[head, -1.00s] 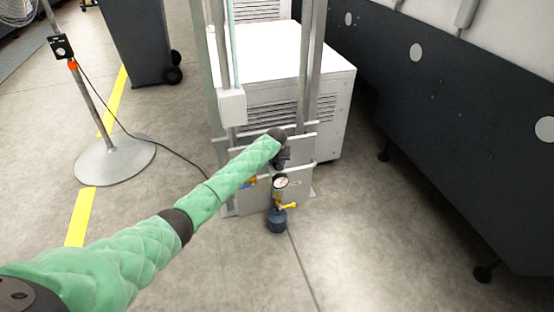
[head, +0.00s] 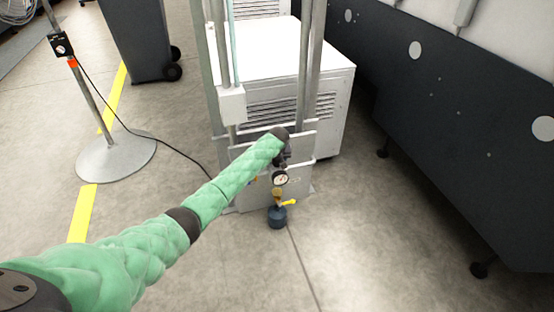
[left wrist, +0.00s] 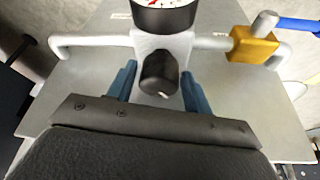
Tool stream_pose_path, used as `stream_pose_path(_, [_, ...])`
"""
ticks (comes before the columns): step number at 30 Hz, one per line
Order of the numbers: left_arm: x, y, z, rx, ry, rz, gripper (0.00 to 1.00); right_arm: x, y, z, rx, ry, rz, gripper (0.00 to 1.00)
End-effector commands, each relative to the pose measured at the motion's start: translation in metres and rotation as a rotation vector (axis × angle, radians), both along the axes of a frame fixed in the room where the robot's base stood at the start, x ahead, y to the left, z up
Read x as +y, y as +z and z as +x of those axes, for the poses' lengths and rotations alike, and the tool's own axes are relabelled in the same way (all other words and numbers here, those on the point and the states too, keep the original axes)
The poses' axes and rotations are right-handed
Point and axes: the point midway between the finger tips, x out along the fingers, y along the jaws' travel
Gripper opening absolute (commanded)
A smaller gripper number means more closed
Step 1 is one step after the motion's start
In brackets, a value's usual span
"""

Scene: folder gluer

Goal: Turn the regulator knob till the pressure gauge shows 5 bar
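The regulator knob (left wrist: 158,75) is black and round with a light mark on its front. In the left wrist view it sits between the two blue fingers of my left gripper (left wrist: 158,88), which stand apart on either side of it. Small gaps seem to show beside the knob. The gripper (head: 282,154) looks dark in the head view, just above the gauge. The pressure gauge (head: 280,178) has a white face, too small to read there. In the wrist view only the gauge's lower edge (left wrist: 165,14) shows, cut off at the top. My right gripper is not in view.
A brass valve (left wrist: 253,46) with a blue handle (left wrist: 298,25) sits right of the knob on the pipe. A white cabinet (head: 338,100) stands behind. A pole base (head: 115,158) stands left.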

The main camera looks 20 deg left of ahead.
Motion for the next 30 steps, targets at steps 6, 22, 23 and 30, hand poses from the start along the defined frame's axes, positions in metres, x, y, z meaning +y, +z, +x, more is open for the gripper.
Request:
stream_pose_path(6, [0.0, 0.001, 0.001, -0.002, 0.0, 0.0, 0.5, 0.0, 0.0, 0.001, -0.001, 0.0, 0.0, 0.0])
stream_pose_path(22, [-0.008, 0.059, -0.022, -0.003, -0.001, -0.001, 0.5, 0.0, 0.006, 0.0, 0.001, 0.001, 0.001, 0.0])
stream_pose_path(23, [-0.009, 0.062, -0.023, -0.001, 0.0, -0.001, 0.5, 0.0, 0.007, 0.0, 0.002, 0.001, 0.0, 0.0])
stream_pose_path(30, [-0.01, 0.072, -0.027, 0.0, 0.0, 0.0, 0.5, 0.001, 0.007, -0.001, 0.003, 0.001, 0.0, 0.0])
